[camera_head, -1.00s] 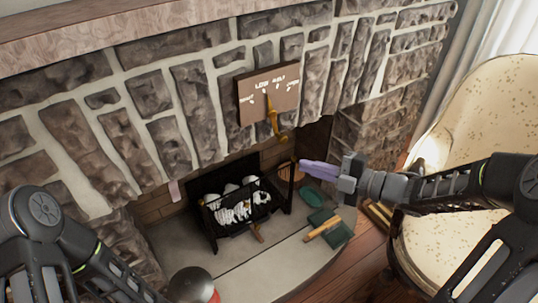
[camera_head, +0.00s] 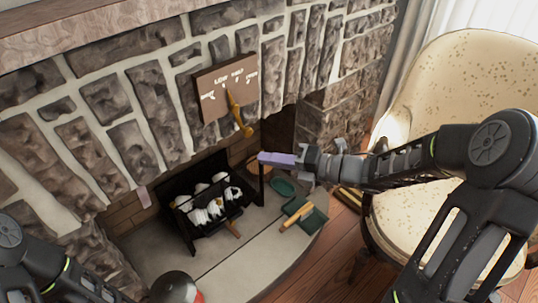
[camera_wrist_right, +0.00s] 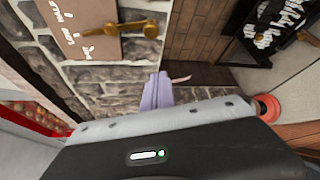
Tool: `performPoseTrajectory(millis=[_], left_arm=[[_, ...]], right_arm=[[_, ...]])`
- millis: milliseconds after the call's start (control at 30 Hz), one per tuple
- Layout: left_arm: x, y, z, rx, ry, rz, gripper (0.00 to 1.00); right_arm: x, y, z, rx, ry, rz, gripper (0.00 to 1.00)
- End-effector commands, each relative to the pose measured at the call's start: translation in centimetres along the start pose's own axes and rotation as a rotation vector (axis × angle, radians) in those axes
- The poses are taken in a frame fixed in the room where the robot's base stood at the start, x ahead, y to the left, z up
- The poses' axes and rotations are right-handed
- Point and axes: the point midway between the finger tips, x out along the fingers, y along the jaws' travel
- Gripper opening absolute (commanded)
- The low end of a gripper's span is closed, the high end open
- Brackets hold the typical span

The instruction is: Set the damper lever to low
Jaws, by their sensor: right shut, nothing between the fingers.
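The damper lever (camera_head: 235,108) is a brass lever with a knobbed lower end. It is mounted on a brown plate (camera_head: 208,83) with white markings, on the stone fireplace front. Its narrow upper end is near the middle markings; I cannot tell exactly which one it points to. The lever (camera_wrist_right: 125,28) and plate (camera_wrist_right: 75,22) also show at the top left of the right wrist view. My right gripper (camera_head: 264,158), with purple fingers, is shut and empty, below and right of the lever's knob, apart from it. The fingers (camera_wrist_right: 157,92) show in the wrist view. My left gripper is out of view.
Below is the firebox with a black grate (camera_head: 205,222) holding logs. A green dustpan (camera_head: 308,217) and a brush with a wooden handle lie on the hearth (camera_head: 255,245). A cream speckled armchair (camera_head: 460,75) stands at right, behind my right arm.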

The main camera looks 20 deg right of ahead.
Motion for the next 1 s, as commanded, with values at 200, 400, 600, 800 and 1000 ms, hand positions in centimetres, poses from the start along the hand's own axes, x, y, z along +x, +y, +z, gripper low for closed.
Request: performPoseTrajectory(millis=[200, 400, 600, 800, 1000], left_arm=[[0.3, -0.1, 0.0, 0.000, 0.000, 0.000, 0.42], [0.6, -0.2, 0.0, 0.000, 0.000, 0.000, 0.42], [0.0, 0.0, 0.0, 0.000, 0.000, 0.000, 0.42], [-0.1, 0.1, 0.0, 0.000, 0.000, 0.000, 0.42], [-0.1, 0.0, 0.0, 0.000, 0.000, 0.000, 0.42]], right_arm=[[3.9, 0.0, -0.2, 0.002, 0.004, 0.003, 0.00], [8.0, -0.1, -0.2, 0.002, 0.004, 0.003, 0.00], [7.5, 0.1, 2.6, 0.000, -0.003, 0.000, 0.00], [7.0, 0.0, 3.7, 0.001, 0.001, 0.000, 0.00], [7.0, 0.0, 3.7, 0.001, 0.001, 0.000, 0.00]])
